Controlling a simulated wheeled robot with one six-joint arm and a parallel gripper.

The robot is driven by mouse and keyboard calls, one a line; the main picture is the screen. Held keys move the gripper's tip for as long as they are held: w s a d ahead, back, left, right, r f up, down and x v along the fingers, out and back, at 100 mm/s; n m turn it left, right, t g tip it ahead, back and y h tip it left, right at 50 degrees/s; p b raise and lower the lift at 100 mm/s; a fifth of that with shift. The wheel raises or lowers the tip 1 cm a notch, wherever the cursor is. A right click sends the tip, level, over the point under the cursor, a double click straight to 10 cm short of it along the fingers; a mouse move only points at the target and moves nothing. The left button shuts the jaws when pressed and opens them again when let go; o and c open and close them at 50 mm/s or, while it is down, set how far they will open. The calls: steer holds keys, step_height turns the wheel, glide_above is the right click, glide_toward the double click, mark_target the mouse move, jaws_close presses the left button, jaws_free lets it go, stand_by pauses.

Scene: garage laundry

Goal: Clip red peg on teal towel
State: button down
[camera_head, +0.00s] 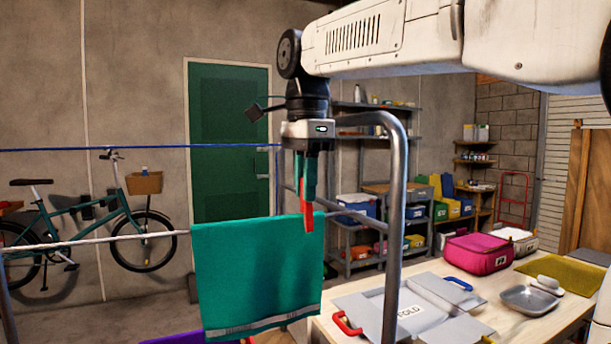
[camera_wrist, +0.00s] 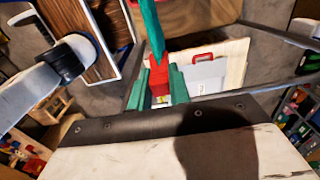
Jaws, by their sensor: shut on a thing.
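The teal towel (camera_head: 256,275) hangs over a line in the head view, with a grey stripe near its lower edge. My gripper (camera_head: 305,190) points down above the towel's upper right corner, its green fingers shut on the red peg (camera_head: 308,215). The peg points down and its lower end overlaps the towel's top edge in the picture. In the wrist view, the red peg (camera_wrist: 158,78) sits between the fingers, and the towel shows as a narrow teal strip (camera_wrist: 152,30) meeting the peg's tip. I cannot tell whether the peg's jaws straddle the cloth.
A grey metal rack post (camera_head: 396,220) stands close to the right of my gripper. A blue line (camera_head: 90,149) runs behind. The table (camera_head: 555,318) at right holds a folding board (camera_head: 375,305) with red and blue handles, a pink bag (camera_head: 478,254) and a metal tray (camera_head: 530,299).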

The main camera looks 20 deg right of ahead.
steer(key=shift+f, duration=0.45)
steer(key=c, duration=1.2)
jaws_free()
steer(key=shift+c, duration=0.2)
step_height(320, 180, up, 8)
steer(key=shift+f, duration=0.15)
steer(key=shift+s, duration=0.15)
